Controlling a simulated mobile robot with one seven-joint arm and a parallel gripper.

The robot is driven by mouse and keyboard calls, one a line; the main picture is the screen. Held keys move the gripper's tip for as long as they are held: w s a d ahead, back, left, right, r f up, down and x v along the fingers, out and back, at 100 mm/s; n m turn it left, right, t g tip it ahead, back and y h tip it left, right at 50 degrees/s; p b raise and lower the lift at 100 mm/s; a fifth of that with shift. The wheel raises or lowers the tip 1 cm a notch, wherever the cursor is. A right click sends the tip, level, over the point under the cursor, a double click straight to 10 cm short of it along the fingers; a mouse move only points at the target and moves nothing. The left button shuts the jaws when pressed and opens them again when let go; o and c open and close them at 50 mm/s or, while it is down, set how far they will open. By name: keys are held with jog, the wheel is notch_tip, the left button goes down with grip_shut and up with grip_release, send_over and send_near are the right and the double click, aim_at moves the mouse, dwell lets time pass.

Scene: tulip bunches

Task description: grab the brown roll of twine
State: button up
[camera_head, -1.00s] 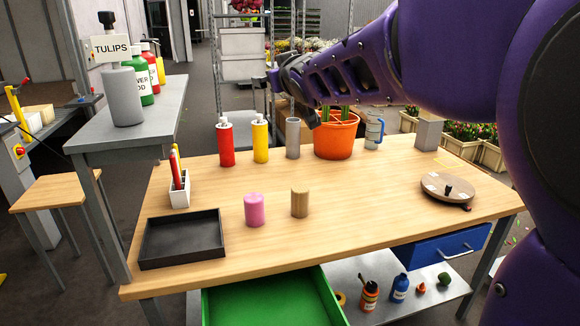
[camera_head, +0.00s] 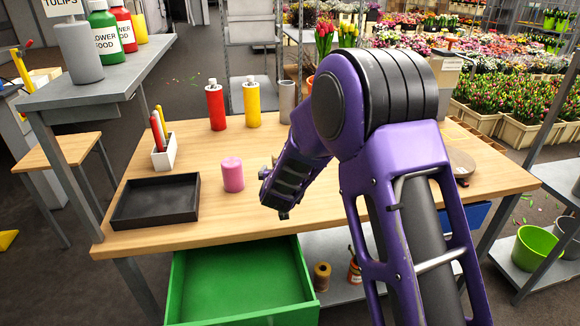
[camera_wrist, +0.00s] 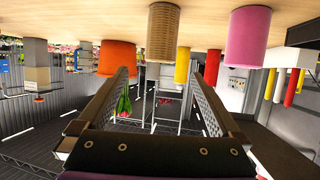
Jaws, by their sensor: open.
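The brown roll of twine (camera_wrist: 162,32) is a ribbed tan cylinder standing on the wooden table. It appears upside down in the wrist view, ahead of and between the finger lines, with a gap before it. In the head view my arm hides nearly all of it. My gripper (camera_wrist: 160,76) is open and empty, its two fingers spread in the wrist view. In the head view my gripper (camera_head: 274,203) is low over the front part of the table, right of the pink roll (camera_head: 232,175).
A black tray (camera_head: 157,201) lies left of the pink roll. Red (camera_head: 216,107) and yellow (camera_head: 253,104) bottles and a grey cylinder (camera_head: 287,101) stand behind. A green drawer (camera_head: 240,277) is open below the front edge. Another brownish spool (camera_head: 321,276) sits on the lower shelf.

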jog(key=b+x, duration=0.1)
jog(key=x, duration=1.6)
jog(key=shift+a+f, duration=0.1)
jog(key=shift+f, duration=0.1)
jog(key=c, duration=1.3)
